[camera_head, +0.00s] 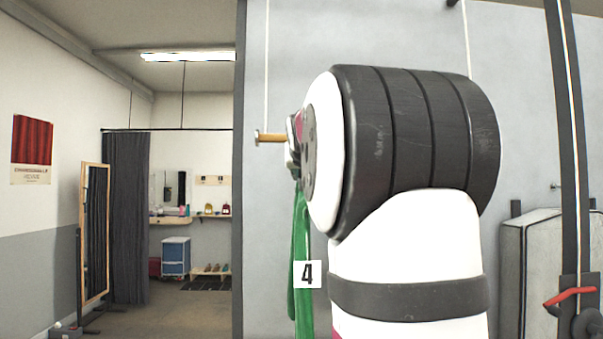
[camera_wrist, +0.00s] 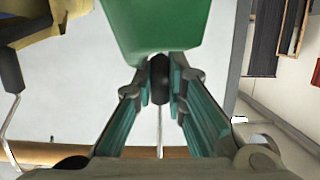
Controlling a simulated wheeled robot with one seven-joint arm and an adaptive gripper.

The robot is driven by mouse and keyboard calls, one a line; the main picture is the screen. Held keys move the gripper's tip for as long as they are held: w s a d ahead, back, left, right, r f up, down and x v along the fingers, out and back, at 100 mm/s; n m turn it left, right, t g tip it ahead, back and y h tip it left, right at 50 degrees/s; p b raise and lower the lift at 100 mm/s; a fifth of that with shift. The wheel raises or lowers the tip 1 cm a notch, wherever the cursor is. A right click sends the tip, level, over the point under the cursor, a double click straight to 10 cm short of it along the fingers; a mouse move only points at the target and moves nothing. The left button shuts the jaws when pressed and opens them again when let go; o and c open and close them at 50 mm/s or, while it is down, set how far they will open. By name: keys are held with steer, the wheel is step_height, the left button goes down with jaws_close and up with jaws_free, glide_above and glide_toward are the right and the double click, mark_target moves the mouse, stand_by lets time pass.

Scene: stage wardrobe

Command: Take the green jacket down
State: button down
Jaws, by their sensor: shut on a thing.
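The green jacket (camera_head: 301,225) hangs left of my forearm in the head view, mostly hidden behind it. A white tag with a black 4 (camera_head: 307,274) shows against it. In the wrist view the jacket (camera_wrist: 155,28) fills the top middle, just beyond the fingertips. My gripper (camera_wrist: 160,78) is shut on the dark neck of the jacket's hanger (camera_wrist: 159,66). A thin metal hook runs from there toward the wooden rail (camera_wrist: 32,152). Whether the hook touches the rail is hidden. In the head view my gripper (camera_head: 293,142) is mostly hidden by my arm.
The rail's end (camera_head: 270,137) sticks out left of my wrist. A yellow garment (camera_wrist: 45,42) on another hooked hanger is beside the jacket in the wrist view. A grey padded case (camera_head: 530,270) stands at right. A mirror (camera_head: 95,235) and dark curtain (camera_head: 126,220) stand far left.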

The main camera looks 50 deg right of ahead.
steer(key=shift+r+p, duration=0.55)
steer(key=shift+r, duration=0.6)
steer(key=shift+a, duration=0.1)
steer(key=shift+s+a+b, duration=0.8)
steer(key=shift+s+a, duration=0.65)
steer(key=shift+a, duration=0.25)
steer(key=shift+s+a+b, duration=0.75)
steer(key=shift+s+a, duration=0.7)
steer(key=shift+a, duration=0.2)
steer(key=shift+s+a+b, duration=0.35)
steer(key=shift+s+a, duration=0.25)
steer(key=shift+a, duration=0.15)
steer(key=s+a+b, duration=0.3)
steer(key=s+a, duration=0.5)
steer(key=a, duration=0.2)
steer(key=shift+s, duration=0.3)
